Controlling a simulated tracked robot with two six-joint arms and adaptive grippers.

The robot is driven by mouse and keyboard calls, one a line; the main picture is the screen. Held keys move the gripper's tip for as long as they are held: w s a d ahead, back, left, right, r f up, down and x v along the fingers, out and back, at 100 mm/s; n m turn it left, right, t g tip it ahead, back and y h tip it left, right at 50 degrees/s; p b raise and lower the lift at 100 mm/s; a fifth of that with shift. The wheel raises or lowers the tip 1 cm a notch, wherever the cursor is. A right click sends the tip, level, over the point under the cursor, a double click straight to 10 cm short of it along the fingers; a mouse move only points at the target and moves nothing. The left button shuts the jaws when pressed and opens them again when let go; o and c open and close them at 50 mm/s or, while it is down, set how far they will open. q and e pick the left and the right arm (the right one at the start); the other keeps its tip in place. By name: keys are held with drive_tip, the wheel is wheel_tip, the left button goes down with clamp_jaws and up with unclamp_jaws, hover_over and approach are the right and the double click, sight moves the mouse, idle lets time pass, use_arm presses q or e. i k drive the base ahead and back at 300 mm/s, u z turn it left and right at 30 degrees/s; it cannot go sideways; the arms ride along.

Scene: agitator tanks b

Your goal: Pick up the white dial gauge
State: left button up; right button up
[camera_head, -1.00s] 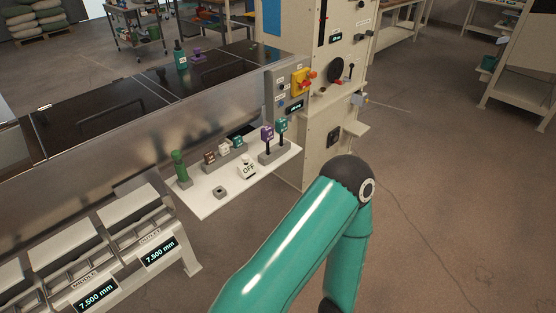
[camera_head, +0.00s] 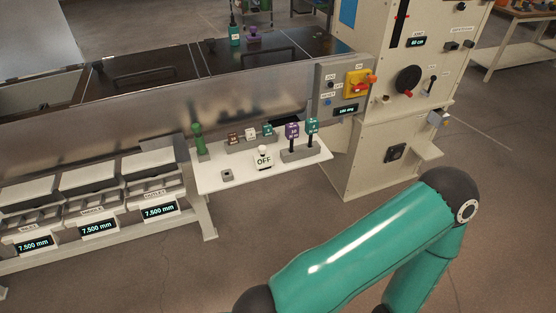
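A white shelf (camera_head: 213,182) juts out from the front of the metal tank. A grey rack on it holds a small brown piece (camera_head: 233,139), a small white piece (camera_head: 251,134) and a teal piece (camera_head: 268,129). The white piece could be the white dial gauge, but it is too small to tell. A white piece marked OFF (camera_head: 264,159) stands in front of the rack. A purple piece (camera_head: 292,131) and a teal piece (camera_head: 312,126) stand on black stems at the right. Neither gripper is in view; only my teal arm shows at the lower right.
A green bottle-like thing (camera_head: 198,141) and a small grey block (camera_head: 227,176) also stand on the shelf. Trays with displays (camera_head: 97,228) lie left. Floor in front is open.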

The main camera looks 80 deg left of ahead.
sight(263, 161)
drive_tip(key=z, duration=0.45)
drive_tip(key=i, duration=0.2)
drive_tip(key=u, duration=2.4)
drive_tip(key=i, duration=0.15)
drive_tip(key=u, duration=1.35)
drive_tip(key=k, duration=0.45)
drive_tip(key=u, duration=0.45)
drive_tip(key=i, duration=1.3)
drive_tip(key=z, duration=0.35)
